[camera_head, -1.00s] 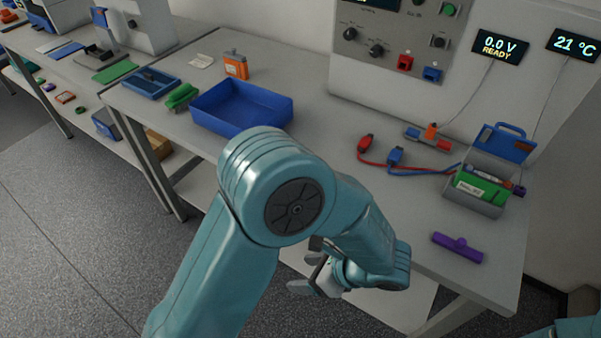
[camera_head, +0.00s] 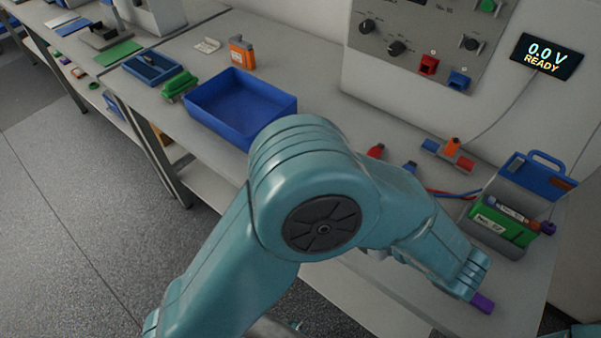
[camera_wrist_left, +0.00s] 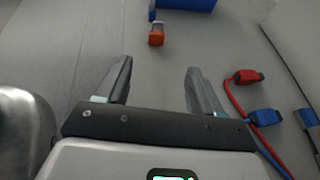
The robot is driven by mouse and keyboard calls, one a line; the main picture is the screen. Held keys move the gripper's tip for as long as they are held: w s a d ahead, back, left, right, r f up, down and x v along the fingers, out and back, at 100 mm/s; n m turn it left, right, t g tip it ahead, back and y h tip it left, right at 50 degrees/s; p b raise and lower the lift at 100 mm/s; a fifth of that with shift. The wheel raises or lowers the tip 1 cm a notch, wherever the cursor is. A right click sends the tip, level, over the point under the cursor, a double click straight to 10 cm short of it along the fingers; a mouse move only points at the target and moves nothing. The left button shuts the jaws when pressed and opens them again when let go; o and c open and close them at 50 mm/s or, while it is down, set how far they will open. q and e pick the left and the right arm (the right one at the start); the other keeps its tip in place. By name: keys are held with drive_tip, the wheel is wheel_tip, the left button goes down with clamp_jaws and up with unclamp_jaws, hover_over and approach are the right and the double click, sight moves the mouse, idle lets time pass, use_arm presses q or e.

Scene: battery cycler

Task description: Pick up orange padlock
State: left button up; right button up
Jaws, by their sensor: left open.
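In the left wrist view a small orange block with a pale grey upper part, which looks like the orange padlock (camera_wrist_left: 156,37), lies on the grey bench top beyond the fingertips, a little left of centre. My left gripper (camera_wrist_left: 160,82) is open and empty, its fingers apart and pointing toward that block without touching it. In the head view my left arm covers the bench there, so neither the gripper nor this block shows clearly. Another orange item with a grey top (camera_head: 241,53) stands behind the blue tray. My right gripper is not in view.
The blue tray (camera_head: 212,122) stands left of my arm. Red (camera_wrist_left: 246,76) and blue (camera_wrist_left: 262,117) cable plugs lie right of the gripper. An open case (camera_head: 520,240) with a green block (camera_head: 500,226) and a purple piece (camera_head: 483,303) are at the right.

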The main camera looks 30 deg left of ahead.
use_arm(q)
drive_tip(key=shift+a, duration=0.25)
drive_tip(key=x, duration=0.9)
drive_tip(key=shift+p, duration=0.35)
drive_tip(key=shift+a+f, duration=0.2)
drive_tip(key=shift+a, duration=0.5)
drive_tip(key=p+x, duration=0.1)
drive_tip(key=x, duration=0.4)
drive_tip(key=shift+w+f, duration=0.1)
clamp_jaws()
wheel_tip(320, 180, up, 20)
drive_tip(key=p, duration=0.1)
